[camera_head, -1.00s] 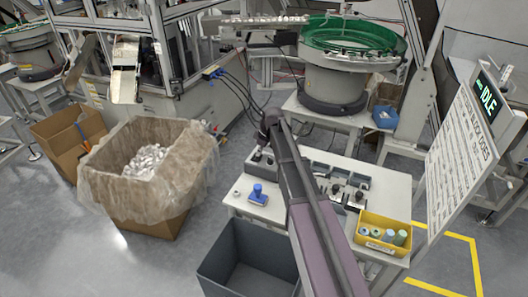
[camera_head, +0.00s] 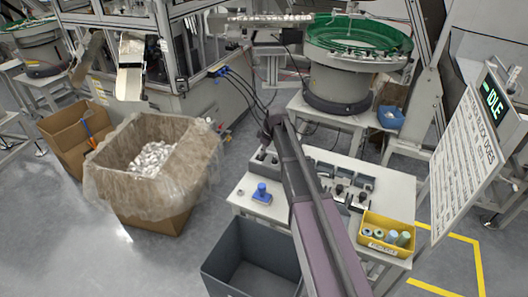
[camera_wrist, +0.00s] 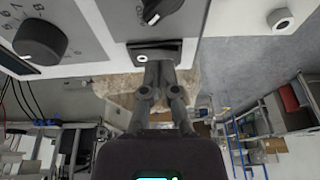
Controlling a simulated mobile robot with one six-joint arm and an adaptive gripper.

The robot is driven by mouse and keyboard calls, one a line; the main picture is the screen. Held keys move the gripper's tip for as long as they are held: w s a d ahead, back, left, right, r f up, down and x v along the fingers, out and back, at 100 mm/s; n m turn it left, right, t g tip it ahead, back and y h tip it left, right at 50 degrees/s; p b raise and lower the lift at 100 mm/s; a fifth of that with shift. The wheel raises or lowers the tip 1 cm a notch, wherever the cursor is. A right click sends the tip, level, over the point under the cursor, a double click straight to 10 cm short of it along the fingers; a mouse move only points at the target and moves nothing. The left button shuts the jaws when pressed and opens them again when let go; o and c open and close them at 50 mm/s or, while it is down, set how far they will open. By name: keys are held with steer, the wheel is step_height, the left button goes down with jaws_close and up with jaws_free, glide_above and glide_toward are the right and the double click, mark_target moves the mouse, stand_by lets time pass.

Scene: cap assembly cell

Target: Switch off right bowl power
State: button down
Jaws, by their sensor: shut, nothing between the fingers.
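The green-rimmed feeder bowl (camera_head: 340,75) stands at the back right in the head view. Several small grey control boxes (camera_head: 362,182) with black controls sit on the white table in front of it. In the wrist view, a pale control panel (camera_wrist: 100,35) fills the top, with a big numbered black dial (camera_wrist: 40,42), a smaller black knob (camera_wrist: 158,10) and a black rocker-like switch (camera_wrist: 155,46). My gripper (camera_wrist: 160,66) is shut and empty, its fingertips at the lower edge of that switch. I cannot tell whether they touch. My arm hides part of the boxes in the head view.
The white table (camera_head: 345,222) also holds a blue stamp-like item (camera_head: 262,193) and a yellow bin (camera_head: 388,230). A grey bin (camera_head: 245,262) and a lined cardboard box (camera_head: 150,185) stand on the floor. A sign (camera_head: 470,160) reading IDLE stands at right.

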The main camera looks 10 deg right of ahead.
steer(key=shift+w+d+r+p, duration=0.15)
steer(key=shift+r+p, duration=1.7)
steer(key=shift+r, duration=0.2)
steer(key=w+d+p+v, duration=0.1)
steer(key=p+v, duration=0.8)
steer(key=shift+w+r, duration=0.15)
steer(key=shift+w, duration=0.05)
steer(key=shift+s, duration=0.1)
steer(key=s+d+m+g+h, duration=0.1)
steer(key=s+m+h, duration=0.2)
steer(key=s+m, duration=0.8)
steer(key=s, duration=1.6)
steer(key=shift+s+d+f+g, duration=0.3)
steer(key=shift+d+f+g, duration=0.05)
steer(key=shift+f+g, duration=0.05)
